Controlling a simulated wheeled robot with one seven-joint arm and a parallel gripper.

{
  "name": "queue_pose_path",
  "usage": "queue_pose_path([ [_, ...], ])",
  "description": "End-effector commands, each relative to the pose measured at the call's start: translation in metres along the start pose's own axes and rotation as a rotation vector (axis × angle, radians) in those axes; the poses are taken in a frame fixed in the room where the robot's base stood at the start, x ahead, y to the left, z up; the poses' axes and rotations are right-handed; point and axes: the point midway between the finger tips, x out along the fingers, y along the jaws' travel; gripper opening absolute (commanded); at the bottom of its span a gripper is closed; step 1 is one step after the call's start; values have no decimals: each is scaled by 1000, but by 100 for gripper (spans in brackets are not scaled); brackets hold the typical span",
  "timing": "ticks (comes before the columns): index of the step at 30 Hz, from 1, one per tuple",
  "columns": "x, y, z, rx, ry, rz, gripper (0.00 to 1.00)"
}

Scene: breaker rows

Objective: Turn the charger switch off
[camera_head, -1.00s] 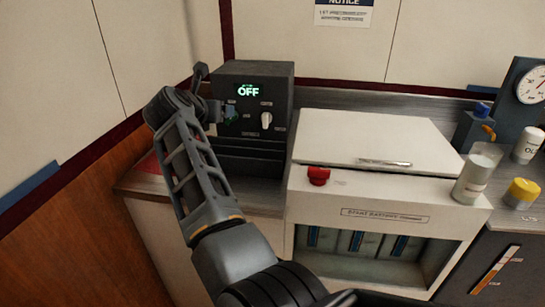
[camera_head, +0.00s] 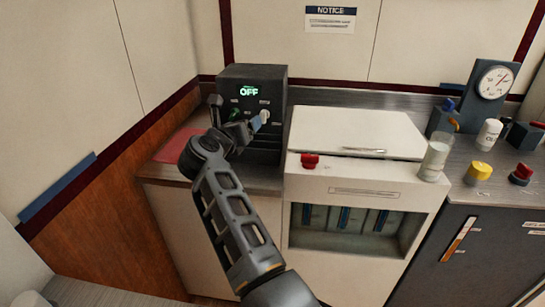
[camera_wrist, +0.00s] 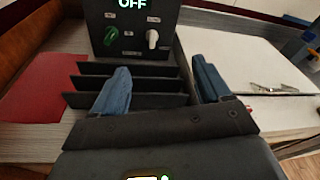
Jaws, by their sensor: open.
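The charger is a dark box (camera_head: 275,82) at the back left of the counter; it also shows in the wrist view (camera_wrist: 133,20). Its green display (camera_head: 248,91) reads OFF. Below it are a tilted green knob (camera_wrist: 110,36) on the left and an upright white knob (camera_wrist: 152,38) on the right. Their labels are too small to read. My gripper (camera_wrist: 160,70) is open and empty, its blue-grey fingers apart in front of and below the knobs, touching neither. In the head view my gripper (camera_head: 238,116) partly covers the box front.
Dark fins (camera_wrist: 130,87) jut out below the charger panel. A red mat (camera_head: 180,146) lies left of it. To the right stand a white-lidded cabinet (camera_head: 358,132) with a red knob (camera_head: 310,160), a jar (camera_head: 434,160), a yellow-capped container (camera_head: 479,173) and a gauge (camera_head: 494,82).

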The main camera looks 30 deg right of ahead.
Motion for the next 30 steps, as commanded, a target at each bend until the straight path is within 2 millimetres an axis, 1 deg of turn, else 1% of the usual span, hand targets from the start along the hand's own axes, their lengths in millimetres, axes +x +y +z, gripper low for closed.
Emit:
queue_pose_path([
  [1,1,-6,-9,-28,-14,-13,77],
  [3,1,-14,-18,-67,-35,-30,77],
  [9,-2,-38,-43,-187,-98,-75,77],
  [15,-7,-58,-64,-299,-154,-114,77],
  [21,-11,-69,-74,-363,-185,-133,77],
  [30,-12,-72,-76,-378,-192,-138,77],
])
